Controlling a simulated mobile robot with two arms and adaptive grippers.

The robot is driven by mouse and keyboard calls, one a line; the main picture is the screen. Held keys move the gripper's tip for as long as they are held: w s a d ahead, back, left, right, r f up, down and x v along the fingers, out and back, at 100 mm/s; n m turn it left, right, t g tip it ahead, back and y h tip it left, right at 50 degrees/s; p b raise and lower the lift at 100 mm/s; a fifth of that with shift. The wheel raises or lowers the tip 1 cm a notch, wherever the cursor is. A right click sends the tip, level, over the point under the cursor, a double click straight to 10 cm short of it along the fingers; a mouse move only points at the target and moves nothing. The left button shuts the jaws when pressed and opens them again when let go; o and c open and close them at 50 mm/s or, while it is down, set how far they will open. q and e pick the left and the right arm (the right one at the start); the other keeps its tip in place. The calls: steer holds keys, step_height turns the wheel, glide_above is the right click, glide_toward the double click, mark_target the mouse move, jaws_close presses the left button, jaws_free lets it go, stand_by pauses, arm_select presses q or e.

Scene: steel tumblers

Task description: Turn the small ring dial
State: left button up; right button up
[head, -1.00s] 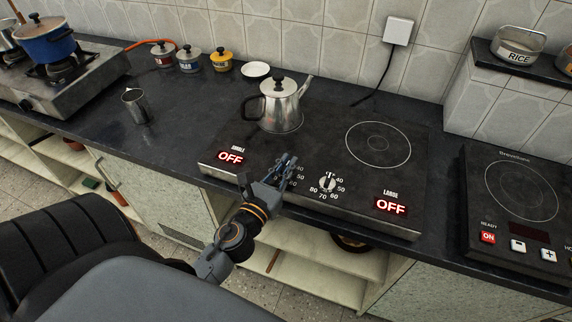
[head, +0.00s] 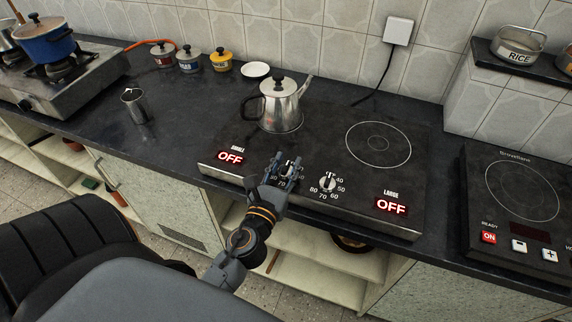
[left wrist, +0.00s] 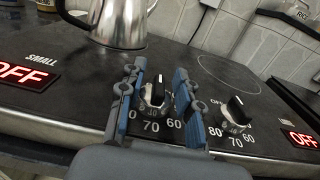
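The small ring dial (left wrist: 155,95) is a black-topped knob on the cooktop's front, with numbers around it. In the head view my left gripper (head: 285,163) largely hides it. In the left wrist view the two blue fingers of my left gripper (left wrist: 159,78) stand apart, one on each side of the dial. A gap shows between knob and fingers, though contact lower down cannot be told. The small ring display (head: 230,157) reads OFF. The large ring dial (head: 327,182) is to the right, and its display (head: 390,206) reads OFF. My right gripper is not in view.
A steel kettle (head: 281,106) stands on the small ring behind the dials. The large ring (head: 378,144) is bare. A steel tumbler (head: 135,107) is on the counter at left. A second cooktop (head: 523,195) lies at right.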

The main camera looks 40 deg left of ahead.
arm_select(q)
steer(key=v, duration=1.2)
steer(key=shift+f, duration=0.1)
stand_by(0.5)
steer(key=s+d+f+n+g+h, duration=0.1)
steer(key=s+f+n+g, duration=0.2)
steer(key=f, duration=0.7)
steer(key=s+f+n+g, duration=0.15)
steer(key=f+n, duration=0.35)
steer(key=f, duration=0.6)
steer(key=s+d+f+n+g+h, duration=0.1)
steer(key=f+n+g, duration=0.3)
steer(key=f, duration=0.6)
steer(key=s+f+n+g+h, duration=0.2)
steer(key=s+f+n+g, duration=0.6)
steer(key=s+f+n, duration=1)
step_height(320, 180, down, 4)
steer(key=s, duration=0.2)
steer(key=shift+s+n, duration=0.3)
steer(key=shift+d, duration=0.15)
